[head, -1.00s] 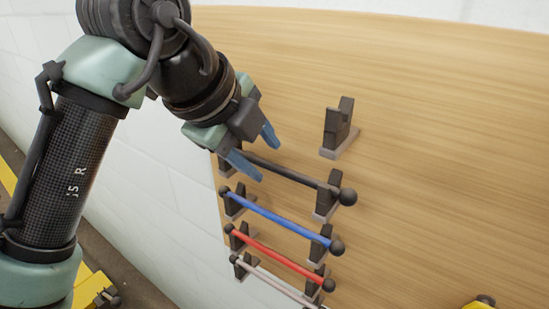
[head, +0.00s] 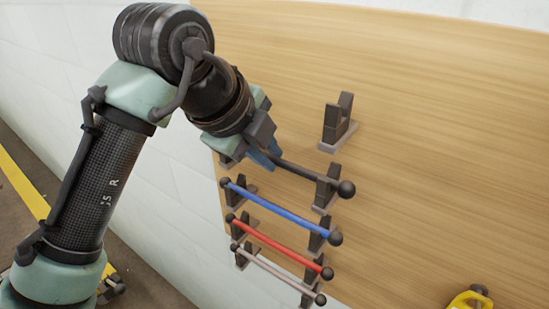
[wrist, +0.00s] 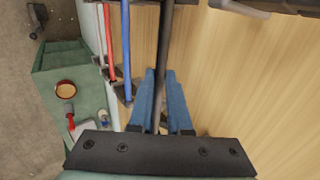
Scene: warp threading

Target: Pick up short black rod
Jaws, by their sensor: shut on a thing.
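The black rod (head: 300,172) with a dark ball at its right end rests across dark holders on the wooden board. Its left end is hidden behind my gripper (head: 264,158) in the head view. My gripper's blue fingers are shut on the rod near its left part. In the wrist view the black rod (wrist: 164,45) runs between the two blue fingers of my gripper (wrist: 160,76). The rod's right end still lies in its holder (head: 325,190).
Below it in the head view lie a blue rod (head: 275,207), a red rod (head: 280,247) and a pale rod (head: 277,271), each on holders. An empty holder (head: 338,120) stands above right. A yellow object (head: 470,300) is at the bottom right. The board's right side is largely clear.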

